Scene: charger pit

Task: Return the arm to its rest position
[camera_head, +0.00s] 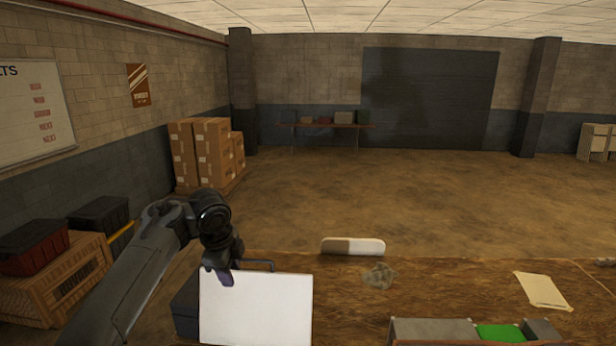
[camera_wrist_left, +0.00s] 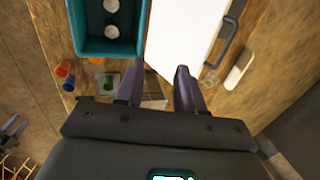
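My left gripper (camera_head: 225,270) is over the near edge of the table, by the white panel's upper left corner. In the left wrist view its two purple fingers (camera_wrist_left: 160,80) stand apart, with nothing held between them. The white panel (camera_head: 256,310) with a dark handle lies beyond the fingertips; it also shows in the left wrist view (camera_wrist_left: 178,35). I cannot tell whether a finger touches it. My right gripper (camera_wrist_left: 14,126) shows small at the left edge of the left wrist view, its purple fingers apart. It is outside the head view.
A teal box (camera_wrist_left: 110,48) holding pale round things stands beside the panel. Crates and cartons (camera_head: 205,150) stand at left; open floor lies beyond.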

